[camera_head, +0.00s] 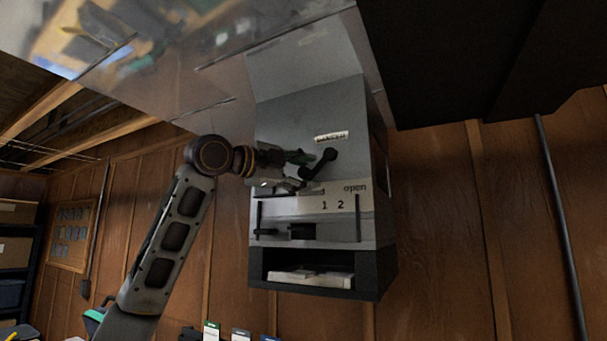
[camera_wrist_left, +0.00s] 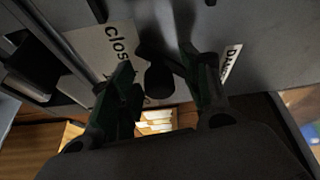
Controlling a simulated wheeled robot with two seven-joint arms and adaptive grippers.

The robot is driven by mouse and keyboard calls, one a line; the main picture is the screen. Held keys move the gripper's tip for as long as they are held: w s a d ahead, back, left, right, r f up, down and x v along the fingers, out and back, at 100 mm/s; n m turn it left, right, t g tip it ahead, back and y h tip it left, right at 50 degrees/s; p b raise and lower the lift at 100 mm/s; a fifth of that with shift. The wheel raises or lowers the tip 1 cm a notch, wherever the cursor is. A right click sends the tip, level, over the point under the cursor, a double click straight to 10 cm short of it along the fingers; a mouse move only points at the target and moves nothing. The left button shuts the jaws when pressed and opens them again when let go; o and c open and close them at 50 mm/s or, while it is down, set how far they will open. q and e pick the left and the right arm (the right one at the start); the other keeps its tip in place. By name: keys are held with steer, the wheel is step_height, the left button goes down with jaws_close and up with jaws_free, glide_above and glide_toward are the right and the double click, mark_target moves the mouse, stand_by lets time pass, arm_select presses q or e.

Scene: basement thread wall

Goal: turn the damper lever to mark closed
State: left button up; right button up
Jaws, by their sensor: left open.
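The damper lever (camera_head: 320,163) is a short black handle on the front of a grey metal box, below a white label (camera_head: 331,136). It slants from upper right to lower left. Below it is a pale scale plate (camera_head: 311,204) marked "1", "2" and "open". My left gripper (camera_head: 303,168) comes in from the left, open, at the lever. In the left wrist view the lever's dark rounded end (camera_wrist_left: 158,80) shows between the two fingers, with no clear contact. A "Clos..." mark (camera_wrist_left: 118,46) shows beside one finger; my gripper hides that part in the head view.
Below the scale are dark sliders (camera_head: 302,231) and an open black tray compartment (camera_head: 374,274) holding pale items. A shiny metal duct (camera_head: 307,62) rises above the box. Wood-panelled wall (camera_head: 435,210) lies behind, with a thin pipe (camera_head: 561,220) at right.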

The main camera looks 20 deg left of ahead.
arm_select(q)
steer(key=shift+s, duration=0.15)
steer(key=v, duration=1.1)
steer(key=shift+s+a, duration=0.25)
steer(key=shift+s, duration=0.05)
stand_by(0.4)
